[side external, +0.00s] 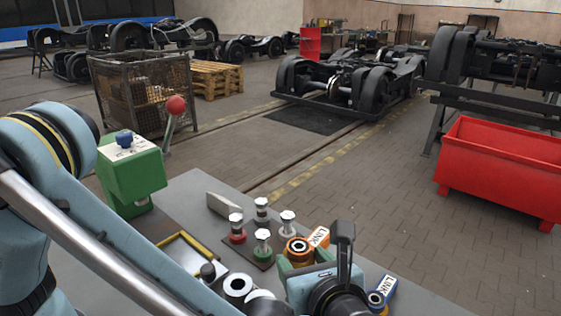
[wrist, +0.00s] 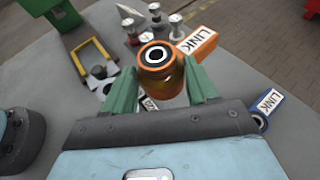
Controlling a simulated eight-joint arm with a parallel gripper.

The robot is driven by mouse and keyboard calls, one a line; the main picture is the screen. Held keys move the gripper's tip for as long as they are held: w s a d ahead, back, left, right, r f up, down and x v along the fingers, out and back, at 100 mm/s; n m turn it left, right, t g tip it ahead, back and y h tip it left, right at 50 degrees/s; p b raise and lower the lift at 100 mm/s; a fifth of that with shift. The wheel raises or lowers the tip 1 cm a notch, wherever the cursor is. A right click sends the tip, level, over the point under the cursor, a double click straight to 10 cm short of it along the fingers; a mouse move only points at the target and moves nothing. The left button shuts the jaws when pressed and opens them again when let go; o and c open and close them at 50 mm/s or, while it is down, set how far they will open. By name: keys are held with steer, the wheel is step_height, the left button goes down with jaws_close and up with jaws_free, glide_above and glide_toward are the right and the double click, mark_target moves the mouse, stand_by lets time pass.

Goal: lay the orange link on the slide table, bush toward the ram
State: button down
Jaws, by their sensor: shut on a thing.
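The orange link (side external: 319,237) has a round bush end with a dark ring and pale centre, and a flat arm with a white LINK label. My gripper (wrist: 159,72) has green fingers and is shut on the bush end (wrist: 157,54); the labelled arm (wrist: 198,42) points up and right in the wrist view. I cannot tell its height above the bench. A yellow-edged tray-like part (side external: 183,253), probably the slide table, lies left of my gripper and also shows in the wrist view (wrist: 82,62). A dark round part (side external: 208,271) sits at its near end; I cannot tell whether it is the ram.
A blue link (side external: 381,294) lies right of my gripper. Several pale-topped pegs with coloured bases (side external: 262,238) stand behind it. Pale rings (side external: 238,286) lie left of it. A green box (side external: 131,180) with a red-knobbed lever stands back left.

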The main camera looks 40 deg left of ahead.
steer(key=shift+w+a+r, duration=0.1)
steer(key=shift+a+r, duration=0.2)
steer(key=shift+r, duration=0.1)
steer(key=w+a+r, duration=0.2)
steer(key=a+r, duration=0.2)
steer(key=a, duration=0.6)
steer(key=w+a+r, duration=0.2)
steer(key=a+r, duration=0.2)
steer(key=a, duration=0.6)
step_height(320, 180, up, 9)
steer(key=w+m+t+h, duration=0.1)
steer(key=m+t+h, duration=0.4)
steer(key=m+h, duration=0.2)
steer(key=shift+d+m, duration=0.15)
steer(key=shift+m, duration=0.25)
steer(key=shift+w, duration=0.1)
